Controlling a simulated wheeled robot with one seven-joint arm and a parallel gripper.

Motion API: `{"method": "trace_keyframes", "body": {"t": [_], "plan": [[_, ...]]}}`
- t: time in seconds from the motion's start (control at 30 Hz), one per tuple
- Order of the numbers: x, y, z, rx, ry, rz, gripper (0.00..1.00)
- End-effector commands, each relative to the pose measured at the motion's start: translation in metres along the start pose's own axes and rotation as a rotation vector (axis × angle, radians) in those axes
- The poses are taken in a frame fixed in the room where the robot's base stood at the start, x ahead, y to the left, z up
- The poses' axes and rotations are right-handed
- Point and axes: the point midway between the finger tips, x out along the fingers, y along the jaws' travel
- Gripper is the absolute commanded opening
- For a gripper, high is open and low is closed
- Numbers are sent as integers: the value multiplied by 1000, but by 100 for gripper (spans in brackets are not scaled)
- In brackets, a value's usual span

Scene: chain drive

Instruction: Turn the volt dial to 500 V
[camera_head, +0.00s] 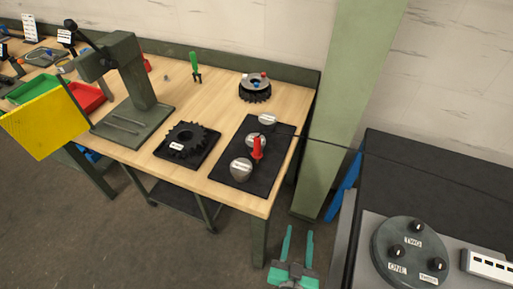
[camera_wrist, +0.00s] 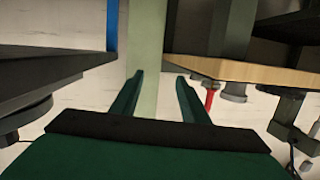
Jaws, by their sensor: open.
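My gripper (camera_head: 299,234) is at the bottom centre of the head view, over the floor between the workbench and the dark unit at right. Its two green fingers are apart with nothing between them. The wrist view shows my gripper (camera_wrist: 160,82) too, open and empty, with the scene upside down. I cannot make out a volt dial or a 500 V mark in either view. A round grey plate (camera_head: 383,262) at lower right carries black knobs, with labels reading ONE and TWO and a third too small to read surely.
The wooden workbench (camera_head: 225,191) holds a gear (camera_head: 205,148) on a dark plate, a dark mat (camera_head: 264,190) with grey discs and a red-handled tool (camera_head: 257,147), and a green press stand (camera_head: 130,60). A green pillar (camera_head: 345,100) stands behind.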

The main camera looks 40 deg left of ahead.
Motion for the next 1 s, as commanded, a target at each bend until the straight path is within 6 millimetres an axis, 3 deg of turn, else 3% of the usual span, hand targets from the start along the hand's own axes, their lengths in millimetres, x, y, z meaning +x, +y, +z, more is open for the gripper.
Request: {"method": "trace_keyframes", "body": {"t": [0.03,0.2,0.33,0.5,0.73,1.0], "plan": [[20,-11,-13,-5,18,-47,41],[71,-54,-56,-27,64,-212,41],[97,-90,-90,-48,105,-336,41],[114,-125,-125,-73,151,-453,41],[126,-146,-143,-87,175,-509,41],[158,-165,-149,-86,175,-509,41]]}}
